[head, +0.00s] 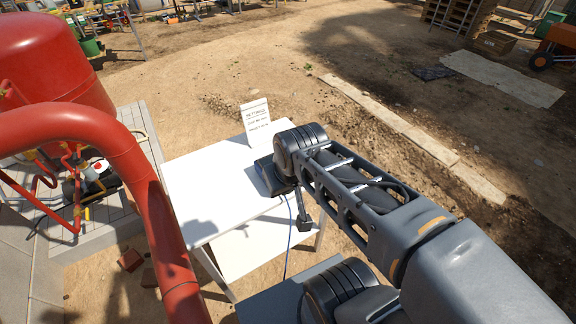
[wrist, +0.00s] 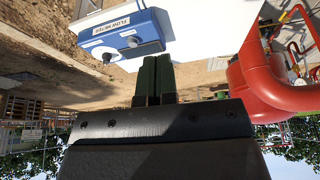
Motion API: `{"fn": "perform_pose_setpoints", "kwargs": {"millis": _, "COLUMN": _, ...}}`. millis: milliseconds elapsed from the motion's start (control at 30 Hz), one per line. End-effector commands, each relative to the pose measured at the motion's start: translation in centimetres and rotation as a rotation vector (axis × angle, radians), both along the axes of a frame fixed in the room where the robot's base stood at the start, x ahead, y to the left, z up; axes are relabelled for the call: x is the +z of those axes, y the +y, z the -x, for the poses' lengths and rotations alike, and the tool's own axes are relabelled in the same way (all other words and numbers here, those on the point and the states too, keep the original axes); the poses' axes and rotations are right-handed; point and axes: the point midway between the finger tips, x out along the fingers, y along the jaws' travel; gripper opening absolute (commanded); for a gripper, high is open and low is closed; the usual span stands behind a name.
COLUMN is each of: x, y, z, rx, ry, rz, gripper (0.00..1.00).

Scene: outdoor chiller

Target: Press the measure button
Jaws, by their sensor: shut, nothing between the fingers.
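A blue box labelled "FLOW METER" (wrist: 135,32) shows upside down at the upper left of the wrist view. Its face has a white label (wrist: 111,26) and a round grey part (wrist: 132,41), with a darker knob (wrist: 105,57) at its edge. I cannot tell which one is the measure button. In the head view the blue box (head: 267,178) is mostly hidden behind my arm, on the white table (head: 205,195). My gripper (wrist: 156,60) is shut and empty, its dark green fingers together, close to the box's lower edge in the picture, seemingly apart from it.
A white sign (head: 256,122) stands at the table's back edge. A blue cable (head: 290,235) hangs down at the table's right. A thick red pipe (head: 150,180) and a red tank (head: 50,60) stand at the left. Open dirt ground lies behind the table.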

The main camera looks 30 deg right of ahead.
Motion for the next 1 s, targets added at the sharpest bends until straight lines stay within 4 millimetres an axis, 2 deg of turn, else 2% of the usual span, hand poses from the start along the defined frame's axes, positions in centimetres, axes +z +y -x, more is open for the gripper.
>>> {"fn": "perform_pose_setpoints", "kwargs": {"millis": 167, "x": -0.2, "y": -0.3, "z": -2.1, "rx": -0.132, "ry": 0.056, "rz": -0.123, "gripper": 0.00}}
{"fn": "perform_pose_setpoints", "kwargs": {"millis": 367, "x": -1.4, "y": -1.3, "z": -8.4, "rx": -0.488, "ry": 0.172, "rz": -0.448, "gripper": 0.00}}
{"fn": "perform_pose_setpoints", "kwargs": {"millis": 500, "x": -3.0, "y": -3.4, "z": -13.3, "rx": -0.755, "ry": 0.233, "rz": -0.683, "gripper": 0.00}}
{"fn": "perform_pose_setpoints", "kwargs": {"millis": 700, "x": -5.6, "y": -7.4, "z": -18.5, "rx": -1.060, "ry": 0.280, "rz": -0.950, "gripper": 0.00}}
{"fn": "perform_pose_setpoints", "kwargs": {"millis": 800, "x": -6.6, "y": -9.0, "z": -20.0, "rx": -1.159, "ry": 0.290, "rz": -1.038, "gripper": 0.00}}
{"fn": "perform_pose_setpoints", "kwargs": {"millis": 1000, "x": -7.7, "y": -10.6, "z": -21.3, "rx": -1.248, "ry": 0.297, "rz": -1.121, "gripper": 0.00}}
